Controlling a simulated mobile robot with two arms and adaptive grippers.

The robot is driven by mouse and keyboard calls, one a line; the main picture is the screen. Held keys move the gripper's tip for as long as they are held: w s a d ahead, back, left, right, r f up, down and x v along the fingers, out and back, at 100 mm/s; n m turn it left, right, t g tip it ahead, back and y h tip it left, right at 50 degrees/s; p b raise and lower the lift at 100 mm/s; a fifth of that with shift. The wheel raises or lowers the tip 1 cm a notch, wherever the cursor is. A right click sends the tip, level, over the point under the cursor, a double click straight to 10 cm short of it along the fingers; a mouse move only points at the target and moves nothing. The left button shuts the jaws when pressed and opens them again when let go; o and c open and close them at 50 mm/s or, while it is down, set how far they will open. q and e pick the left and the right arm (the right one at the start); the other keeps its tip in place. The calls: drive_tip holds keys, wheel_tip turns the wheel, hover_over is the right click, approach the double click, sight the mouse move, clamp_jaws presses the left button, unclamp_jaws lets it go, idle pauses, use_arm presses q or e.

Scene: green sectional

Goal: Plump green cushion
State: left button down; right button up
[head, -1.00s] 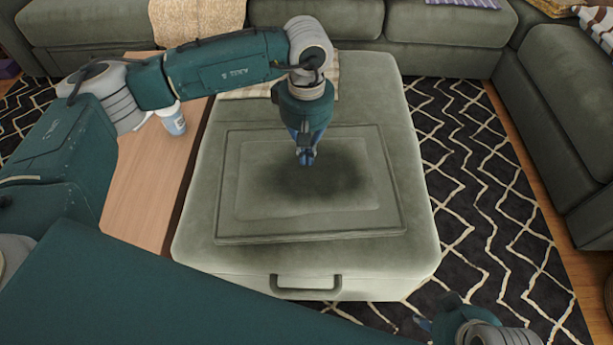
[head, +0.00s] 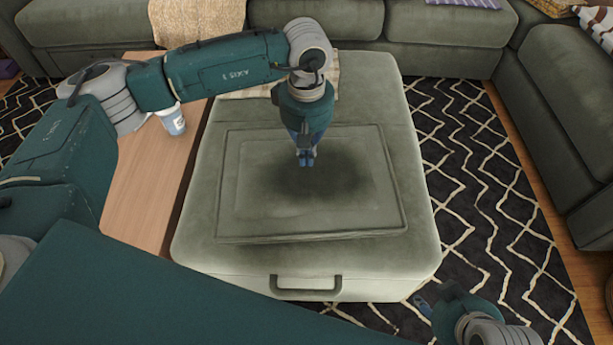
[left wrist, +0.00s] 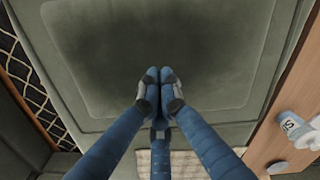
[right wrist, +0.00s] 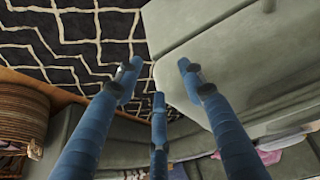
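The green cushion (head: 250,205) is a flat square pad lying on top of the green ottoman (head: 205,225). It also shows in the left wrist view (left wrist: 90,70). My left gripper (head: 306,158) points down over the cushion's middle with a dark shadow around it. Its blue fingers are together with nothing seen between them in the left wrist view (left wrist: 158,78); I cannot tell whether the tips touch the cushion. My right gripper (head: 425,308) is low at the front right, beside the ottoman. Its fingers are spread and empty in the right wrist view (right wrist: 158,78).
A wooden table (head: 145,190) with a white and blue cup (head: 172,122) adjoins the ottoman's left side. A beige cloth (head: 245,92) lies at the ottoman's back. Green sofas (head: 440,45) stand behind and at right. The patterned rug (head: 480,190) is clear at right.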

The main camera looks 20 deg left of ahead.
use_arm(q)
drive_tip(key=shift+f, duration=0.3)
drive_tip(key=shift+f+b, duration=0.4)
drive_tip(key=shift+b, duration=0.1)
use_arm(e)
drive_tip(key=shift+w+a+r+t+y, duration=0.1)
drive_tip(key=shift+w+a+r+t, duration=0.3)
drive_tip(key=shift+w, duration=0.5)
drive_tip(key=shift+w+a+r+t+y, duration=0.1)
drive_tip(key=shift+w+a+r+t, duration=0.25)
drive_tip(key=shift+w, duration=0.55)
drive_tip(key=shift+w+a+r+t+y, duration=0.15)
drive_tip(key=shift+w+r+t, duration=0.3)
drive_tip(key=shift+w, duration=0.45)
use_arm(q)
drive_tip(key=shift+f, duration=0.1)
use_arm(e)
drive_tip(key=shift+w+a+r+t, duration=0.2)
drive_tip(key=shift+w+r+t, duration=0.1)
drive_tip(key=shift+w, duration=0.2)
use_arm(q)
drive_tip(key=shift+s, duration=0.1)
use_arm(e)
drive_tip(key=shift+s+f, duration=0.1)
